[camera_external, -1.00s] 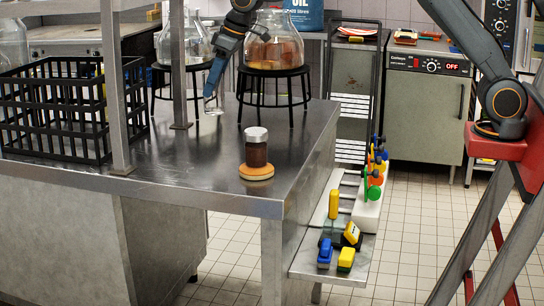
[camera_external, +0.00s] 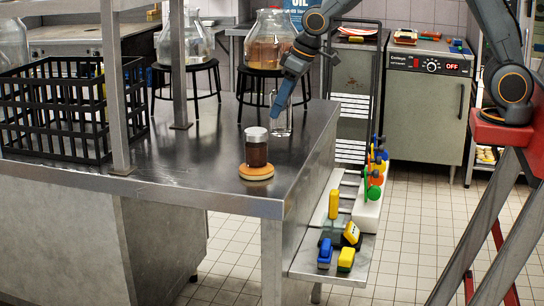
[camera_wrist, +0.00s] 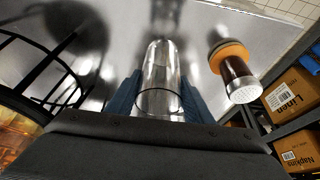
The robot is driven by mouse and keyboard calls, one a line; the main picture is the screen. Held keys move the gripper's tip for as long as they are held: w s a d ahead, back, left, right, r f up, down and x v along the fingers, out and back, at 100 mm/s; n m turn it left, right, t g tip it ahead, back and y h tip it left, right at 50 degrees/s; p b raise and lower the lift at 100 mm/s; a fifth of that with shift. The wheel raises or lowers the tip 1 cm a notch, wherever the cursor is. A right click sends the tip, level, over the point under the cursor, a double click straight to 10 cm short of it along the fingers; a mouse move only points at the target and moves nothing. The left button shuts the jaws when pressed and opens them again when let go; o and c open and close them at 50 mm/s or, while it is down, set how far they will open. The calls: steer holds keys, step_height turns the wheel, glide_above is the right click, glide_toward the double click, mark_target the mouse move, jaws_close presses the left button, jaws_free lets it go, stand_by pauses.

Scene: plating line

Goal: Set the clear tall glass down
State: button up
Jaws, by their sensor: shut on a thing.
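In the wrist view the glass (camera_wrist: 161,80) stands between the two blue fingers of my gripper (camera_wrist: 158,98). Its base is at or just above the steel top; I cannot tell whether it touches.
A brown jar (camera_external: 256,150) with a silver lid stands on an orange-rimmed round coaster (camera_external: 256,173) nearby. Stools with big glass jars (camera_external: 268,42) stand behind. A black crate (camera_external: 60,110) is at left. The table's right edge is close.

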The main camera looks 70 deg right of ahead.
mark_target(281, 121)
steer(key=shift+f+p, duration=0.6)
steer(key=shift+f, duration=2)
steer(key=shift+f, duration=0.1)
steer(key=o, duration=1.2)
steer(key=shift+f, duration=0.1)
steer(key=shift+r, duration=0.3)
steer(key=s+b+v, duration=0.1)
steer(key=b+v, duration=0.2)
steer(key=v, duration=0.9)
steer(key=s+f+g, duration=0.1)
steer(key=s+f, duration=0.5)
steer(key=s, duration=0.4)
steer(key=s+d+f+g, duration=0.1)
steer(key=s+f+g, duration=0.1)
steer(key=s+f, duration=0.5)
steer(key=s, duration=0.4)
steer(key=shift+d, duration=0.2)
